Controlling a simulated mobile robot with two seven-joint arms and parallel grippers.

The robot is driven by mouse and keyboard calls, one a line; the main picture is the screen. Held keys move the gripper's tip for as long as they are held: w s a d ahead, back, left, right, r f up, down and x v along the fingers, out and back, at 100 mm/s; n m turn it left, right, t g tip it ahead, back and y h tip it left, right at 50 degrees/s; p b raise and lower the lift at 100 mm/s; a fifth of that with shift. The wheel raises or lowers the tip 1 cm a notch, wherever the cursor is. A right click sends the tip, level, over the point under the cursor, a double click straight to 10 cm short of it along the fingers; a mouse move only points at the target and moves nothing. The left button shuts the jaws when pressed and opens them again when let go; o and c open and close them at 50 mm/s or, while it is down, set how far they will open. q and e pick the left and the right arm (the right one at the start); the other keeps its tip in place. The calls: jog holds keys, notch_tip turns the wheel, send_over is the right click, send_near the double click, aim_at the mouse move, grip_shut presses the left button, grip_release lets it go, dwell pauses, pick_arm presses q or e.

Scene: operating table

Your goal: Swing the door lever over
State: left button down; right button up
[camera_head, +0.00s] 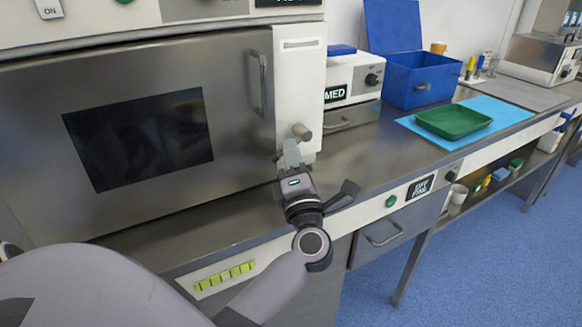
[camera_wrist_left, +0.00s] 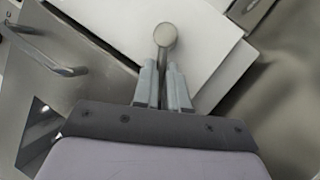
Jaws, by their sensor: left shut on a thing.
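The door lever (camera_head: 302,132) is a short metal lever with a rounded end, on the white panel at the right of the oven-like door (camera_head: 235,155). In the left wrist view the lever (camera_wrist_left: 165,36) stands upright between the fingers, its round knob just beyond the fingertips. My left gripper (camera_head: 291,152) is at the lever, and its two fingers (camera_wrist_left: 163,82) are closed around the lever's shaft. The door appears shut, with a dark window and a vertical handle (camera_head: 259,82); the handle also shows in the left wrist view (camera_wrist_left: 48,52). My right gripper is not in view.
A white device marked MED (camera_head: 352,75) stands right of the panel. Farther right are an open blue box (camera_head: 420,80) and a green tray (camera_head: 454,121) on a blue mat (camera_head: 512,112). The steel counter (camera_head: 365,155) is clear before the device.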

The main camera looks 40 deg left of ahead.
pick_arm(q)
jog(key=n+b, duration=0.1)
jog(key=f+n+y+b, duration=0.1)
jog(key=n+b, duration=0.1)
jog(key=shift+w+d+f+g+b, duration=0.1)
jog(key=shift+w+f+g+b, duration=0.1)
jog(key=shift+f+g+b, duration=0.15)
jog(key=shift+w+n+g+y+b, duration=0.15)
jog(key=shift+n+g+y+b, duration=0.2)
jog(key=shift+n+y+b, duration=0.35)
jog(key=shift+w+d+n+b, duration=0.1)
jog(key=shift+n+b, duration=0.3)
jog(key=shift+b, duration=0.35)
jog(key=shift+n, duration=0.3)
jog(key=shift+r+b, duration=0.1)
jog(key=shift+b, duration=0.2)
jog(key=c, duration=1.2)
grip_release()
jog(key=shift+o, duration=0.2)
jog(key=shift+r, duration=0.1)
jog(key=shift+d, duration=0.1)
